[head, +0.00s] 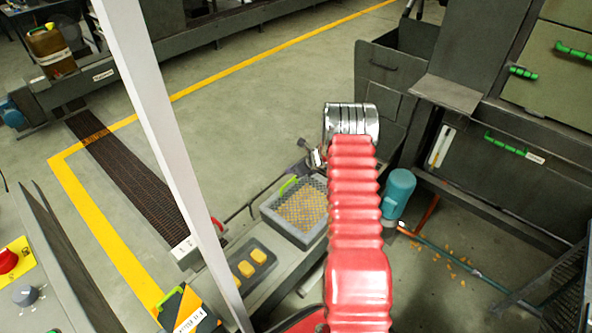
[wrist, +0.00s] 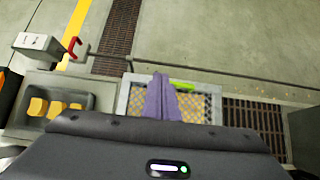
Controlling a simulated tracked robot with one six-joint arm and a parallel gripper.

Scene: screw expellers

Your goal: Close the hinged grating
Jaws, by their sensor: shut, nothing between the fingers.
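The hinged grating (head: 301,206) looks like a light grey frame with mesh, with yellow-orange material showing through it. It sits on a low grey unit left of my arm in the head view. A green handle (head: 288,186) is at its far edge. In the wrist view the grating (wrist: 129,104) is just beyond my gripper, with the handle (wrist: 182,86) at its far side. I cannot tell its exact tilt. My gripper (wrist: 162,80) shows as purple fingers, shut and empty, overlapping the mesh in the picture. Contact cannot be told.
A tray (head: 270,244) with yellow blocks is left of the grating. A red-handled lever (head: 217,225) stands near it. A teal motor (head: 397,190) is close on the right. Dark machines (head: 480,150) with green handles stand further right. A white post (head: 160,120) crosses the left.

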